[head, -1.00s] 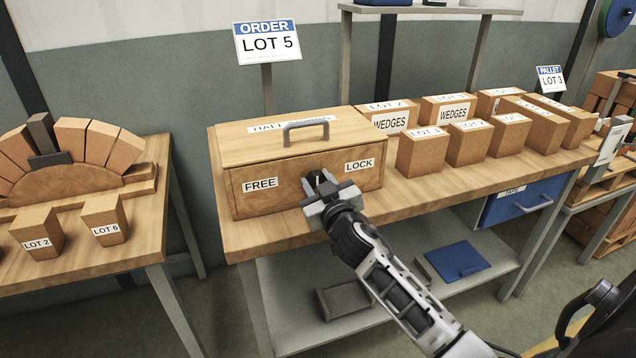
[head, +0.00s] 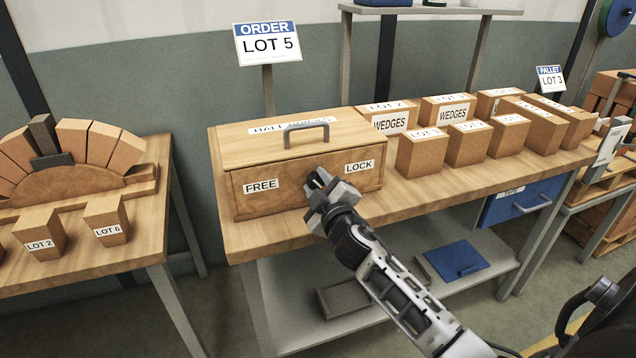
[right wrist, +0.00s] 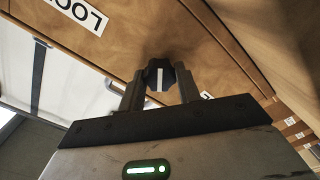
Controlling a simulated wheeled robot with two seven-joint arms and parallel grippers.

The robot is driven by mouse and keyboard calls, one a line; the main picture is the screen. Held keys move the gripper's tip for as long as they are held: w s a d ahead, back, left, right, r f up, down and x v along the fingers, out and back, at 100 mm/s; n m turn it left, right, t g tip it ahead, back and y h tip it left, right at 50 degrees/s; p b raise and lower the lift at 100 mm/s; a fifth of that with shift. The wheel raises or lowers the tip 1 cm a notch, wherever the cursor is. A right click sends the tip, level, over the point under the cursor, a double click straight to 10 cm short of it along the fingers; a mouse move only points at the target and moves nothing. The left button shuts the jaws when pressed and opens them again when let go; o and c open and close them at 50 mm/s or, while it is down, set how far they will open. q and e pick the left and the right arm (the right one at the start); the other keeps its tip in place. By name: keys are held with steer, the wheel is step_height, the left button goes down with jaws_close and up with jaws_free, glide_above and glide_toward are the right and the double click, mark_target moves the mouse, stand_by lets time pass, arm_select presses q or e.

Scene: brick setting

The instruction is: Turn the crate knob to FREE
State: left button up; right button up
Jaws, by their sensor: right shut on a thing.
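The wooden crate (head: 310,203) stands on the bench with a FREE label (head: 262,186) at the left of its front and a LOCK label (head: 359,167) at the right. The dark knob (right wrist: 158,74) with a white pointer line sits on the front face between the labels. My right gripper (head: 320,184) is shut on the knob, one finger on each side of it in the right wrist view (right wrist: 160,92). In the head view the fingers largely hide the knob, so its exact pointing is hard to read. My left gripper is not in view.
Several labelled cartons (head: 470,142) stand to the right of the crate on the bench (head: 420,205). An ORDER LOT 5 sign (head: 267,43) rises behind. A second table (head: 120,245) at the left holds an arch of bricks. The crate has a grey top handle (head: 306,127).

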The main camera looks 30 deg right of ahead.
steer(key=n, duration=0.5)
steer(key=shift+n+p, duration=0.3)
steer(key=shift+p, duration=0.1)
steer(key=shift+f+n+p, duration=0.1)
steer(key=shift+n+p, duration=0.2)
steer(key=shift+n, duration=1.8)
steer(key=o, duration=1)
steer(key=shift+c, duration=0.2)
steer(key=b+v, duration=0.2)
steer(key=v, duration=1.4)
